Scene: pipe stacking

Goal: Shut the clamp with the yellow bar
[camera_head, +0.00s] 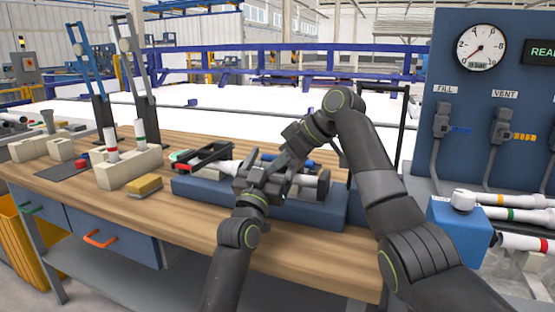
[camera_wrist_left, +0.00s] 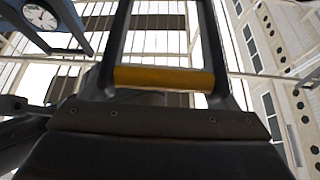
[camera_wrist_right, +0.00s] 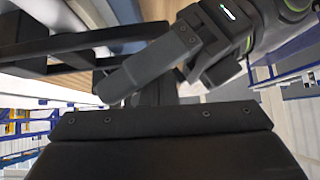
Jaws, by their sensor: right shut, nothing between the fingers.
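The yellow bar (camera_wrist_left: 164,78) lies across the left wrist view, close in front of my left gripper. It joins two dark arms of the clamp frame (camera_wrist_left: 214,40). I cannot make out the yellow bar in the head view, where an upright black frame (camera_head: 407,115) stands at the right of the bench. My right gripper (camera_head: 265,184) is shut and empty, low over the blue fixture, close beside the left one.
The blue fixture (camera_head: 190,190) carries pale pipes and a black clamp with a red bar (camera_head: 184,167). A yellow sponge-like block (camera_head: 144,186) and a pale holder (camera_head: 125,172) with upright pipes stand left. A gauge panel (camera_head: 470,130) and pipe rack are at right.

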